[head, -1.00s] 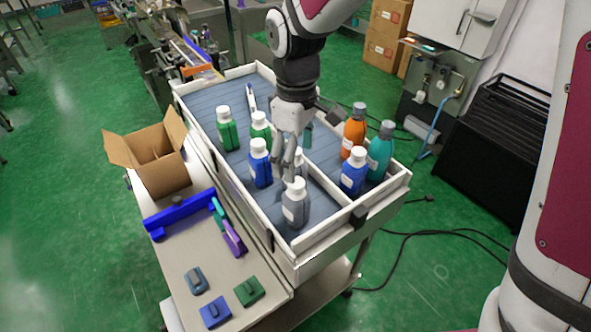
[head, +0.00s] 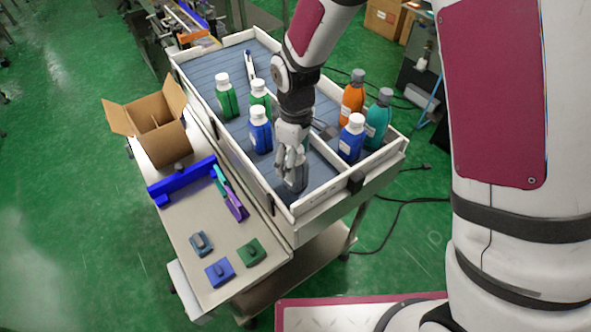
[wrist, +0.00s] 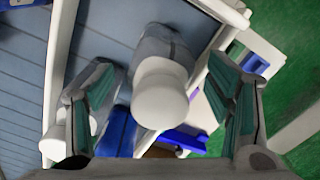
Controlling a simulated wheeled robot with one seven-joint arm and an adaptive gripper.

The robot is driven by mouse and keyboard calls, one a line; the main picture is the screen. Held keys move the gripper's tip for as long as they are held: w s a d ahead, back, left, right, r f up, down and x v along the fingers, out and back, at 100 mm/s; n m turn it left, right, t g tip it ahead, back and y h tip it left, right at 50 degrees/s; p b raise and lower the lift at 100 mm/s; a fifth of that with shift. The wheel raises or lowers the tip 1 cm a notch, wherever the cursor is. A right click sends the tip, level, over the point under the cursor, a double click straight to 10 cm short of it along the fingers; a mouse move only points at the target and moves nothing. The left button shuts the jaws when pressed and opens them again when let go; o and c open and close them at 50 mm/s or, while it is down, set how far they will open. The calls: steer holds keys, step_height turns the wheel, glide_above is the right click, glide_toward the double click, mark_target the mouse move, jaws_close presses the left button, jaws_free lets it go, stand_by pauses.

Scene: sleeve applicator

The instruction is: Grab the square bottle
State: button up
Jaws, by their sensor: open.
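A grey bottle with a white cap (wrist: 160,92) stands between the two fingers of my gripper (wrist: 166,88) in the wrist view, with room visible on both sides. In the head view my gripper (head: 291,163) is open and comes down over this grey bottle (head: 297,181) at the front of the tray, hiding its cap. A second grey body (wrist: 96,72) shows behind the left finger in the wrist view, partly hidden. I cannot tell clearly whether the bottle's body is square.
The divided tray (head: 332,204) also holds a blue bottle (head: 260,136) close by, green bottles (head: 226,98), another blue bottle (head: 351,141), an orange bottle (head: 351,100) and a teal bottle (head: 377,122). A cardboard box (head: 168,143) stands on the side table at left.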

steer(key=shift+f, duration=1)
steer(key=c, duration=1.5)
